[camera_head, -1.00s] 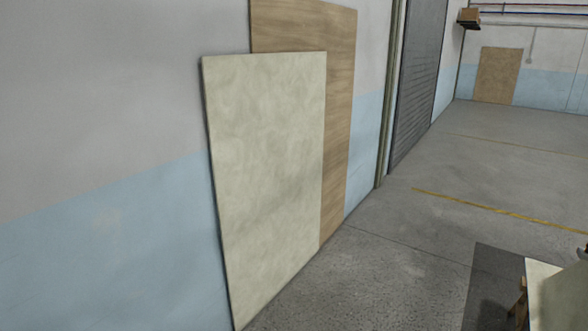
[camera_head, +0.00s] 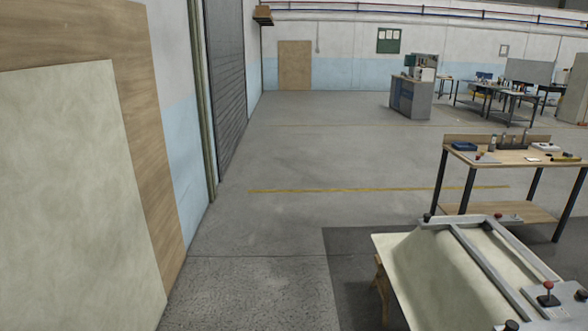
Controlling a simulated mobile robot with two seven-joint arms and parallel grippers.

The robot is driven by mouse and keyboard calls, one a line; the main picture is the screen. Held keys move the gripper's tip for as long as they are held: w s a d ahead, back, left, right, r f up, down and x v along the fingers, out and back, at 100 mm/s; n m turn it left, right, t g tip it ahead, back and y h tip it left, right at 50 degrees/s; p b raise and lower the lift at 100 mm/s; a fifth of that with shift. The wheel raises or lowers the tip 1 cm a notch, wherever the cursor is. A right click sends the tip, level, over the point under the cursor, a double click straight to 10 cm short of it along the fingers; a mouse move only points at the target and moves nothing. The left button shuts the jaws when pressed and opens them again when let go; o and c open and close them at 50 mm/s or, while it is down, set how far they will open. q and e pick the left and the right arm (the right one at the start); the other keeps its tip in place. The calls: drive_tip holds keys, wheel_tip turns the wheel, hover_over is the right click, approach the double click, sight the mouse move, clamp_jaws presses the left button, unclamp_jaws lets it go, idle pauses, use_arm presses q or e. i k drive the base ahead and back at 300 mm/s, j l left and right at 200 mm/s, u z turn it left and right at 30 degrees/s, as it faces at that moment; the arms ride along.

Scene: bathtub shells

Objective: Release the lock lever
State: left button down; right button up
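A metal frame (camera_head: 480,262) lies over a cream sheet (camera_head: 435,272) on a low stand at the lower right. A lever with a red knob (camera_head: 548,287) stands upright on a grey plate at the frame's near right corner. A small dark knob (camera_head: 427,218) sits at the frame's far left corner, and another dark knob (camera_head: 511,325) is at the bottom edge. I cannot tell which part is the lock lever. The right part of the frame is cut off by the picture edge. Neither of my grippers shows.
A wooden workbench (camera_head: 510,157) with small items stands behind the frame. Large panels (camera_head: 75,190) lean on the left wall. A grey cabinet (camera_head: 410,98) and more tables are at the back. The concrete floor (camera_head: 290,150) in the middle is clear.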

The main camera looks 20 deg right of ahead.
sight(549, 285)
drive_tip(key=i+l+z, duration=0.1)
drive_tip(key=i+z, duration=0.35)
drive_tip(key=i, duration=0.25)
drive_tip(key=i+j+z, duration=0.1)
drive_tip(key=i+z, duration=0.4)
drive_tip(key=i, duration=0.2)
drive_tip(key=i+z, duration=0.1)
drive_tip(key=i, duration=0.35)
drive_tip(key=u, duration=9.4)
